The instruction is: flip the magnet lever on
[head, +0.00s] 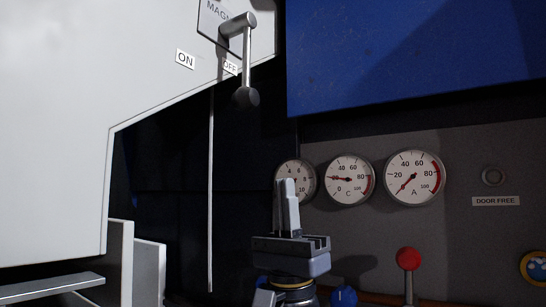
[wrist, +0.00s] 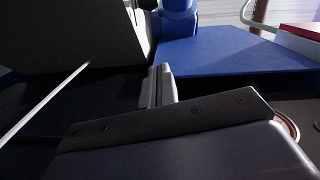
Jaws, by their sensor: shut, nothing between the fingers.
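The magnet lever (head: 246,62) is a grey metal handle with a dark round knob, on a plate marked MAGN at the top of the head view. Its arm hangs down in front of the OFF label (head: 230,68). The ON label (head: 185,59) is to its left. My gripper (head: 287,182) points up, with its fingers shut and empty, below and a little right of the lever's knob, apart from it. In the wrist view the shut fingers (wrist: 158,72) show at the middle. I cannot make out the lever in the wrist view.
A large pale housing (head: 60,130) fills the left. A blue panel (head: 420,50) hangs at the upper right. Round gauges (head: 349,180) stand behind my gripper. A red-knobbed lever (head: 407,260) and a DOOR FREE label (head: 495,201) are at the right. A thin pale rod (head: 211,190) hangs left of my gripper.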

